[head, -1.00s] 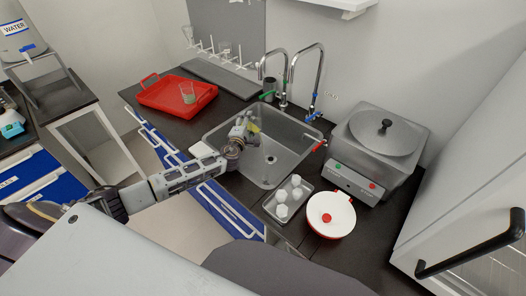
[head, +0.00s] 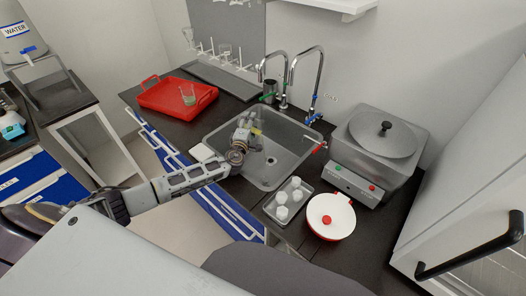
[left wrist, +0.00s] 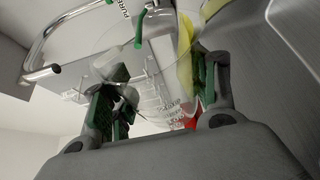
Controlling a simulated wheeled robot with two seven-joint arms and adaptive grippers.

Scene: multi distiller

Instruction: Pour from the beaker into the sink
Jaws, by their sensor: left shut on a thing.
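My left gripper (head: 247,132) is over the left part of the sink (head: 285,176), shut on a clear glass beaker (head: 255,123). In the left wrist view, the green-padded fingers (left wrist: 152,95) are on either side of the beaker (left wrist: 150,72). The beaker is strongly tilted, and its wide round rim or base shows near the top of that view. A yellow strip, apparently liquid, lies along its right side. I cannot tell whether any liquid is leaving it. My right gripper is not in view.
Two curved taps (head: 318,85) stand behind the sink. A red tray (head: 160,101) with another beaker (head: 188,96) is at the left. A small tray of white pieces (head: 270,209), a white-and-red round dish (head: 331,214) and a grey lidded bath (head: 380,150) are at the right.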

